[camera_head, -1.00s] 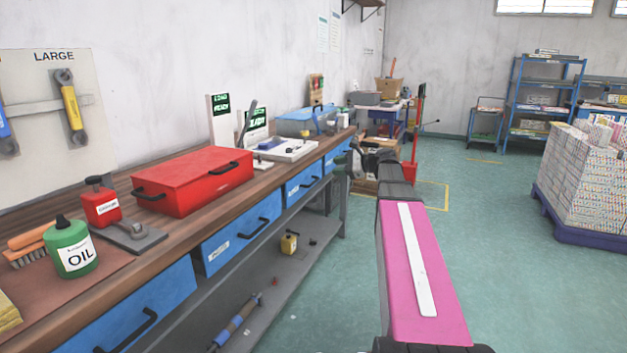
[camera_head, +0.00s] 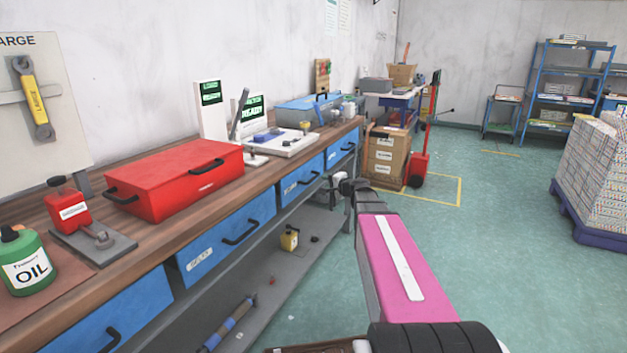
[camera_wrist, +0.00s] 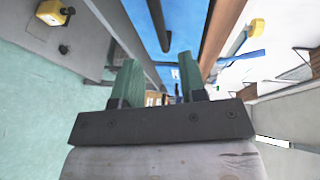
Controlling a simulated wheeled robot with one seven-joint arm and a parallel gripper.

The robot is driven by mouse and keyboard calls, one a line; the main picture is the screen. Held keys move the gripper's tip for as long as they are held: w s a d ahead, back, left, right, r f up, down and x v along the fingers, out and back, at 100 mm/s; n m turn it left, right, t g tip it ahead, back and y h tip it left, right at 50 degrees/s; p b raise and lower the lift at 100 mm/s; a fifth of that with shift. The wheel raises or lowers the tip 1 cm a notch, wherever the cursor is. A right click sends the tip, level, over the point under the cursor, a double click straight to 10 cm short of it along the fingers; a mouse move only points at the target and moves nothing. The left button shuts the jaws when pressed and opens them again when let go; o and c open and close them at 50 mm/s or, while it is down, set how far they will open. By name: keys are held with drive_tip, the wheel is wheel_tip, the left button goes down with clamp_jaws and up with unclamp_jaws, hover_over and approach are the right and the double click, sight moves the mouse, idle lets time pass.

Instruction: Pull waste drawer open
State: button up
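Several blue drawers with dark bar handles run along the front of the workbench: a near one (camera_head: 118,318), a middle one (camera_head: 225,238), a farther one (camera_head: 302,181) and the farthest (camera_head: 341,149). Their labels are too small to read surely, so I cannot tell which is the waste drawer. All look shut. My gripper (camera_head: 328,186) is out beside the farther drawers, below the bench top. In the wrist view my gripper (camera_wrist: 158,84) has its two greenish fingers apart with nothing held. A blue drawer front (camera_wrist: 141,22) with a dark handle (camera_wrist: 159,25) lies ahead of it, apart from the fingers.
A red toolbox (camera_head: 175,180), an oil bottle (camera_head: 26,262) and a blue case (camera_head: 308,108) stand on the bench. Boxes (camera_head: 386,158) and a red pallet jack (camera_head: 420,155) stand beyond.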

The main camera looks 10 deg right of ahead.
sight(314, 177)
drive_tip(key=x, duration=0.9)
clamp_jaws()
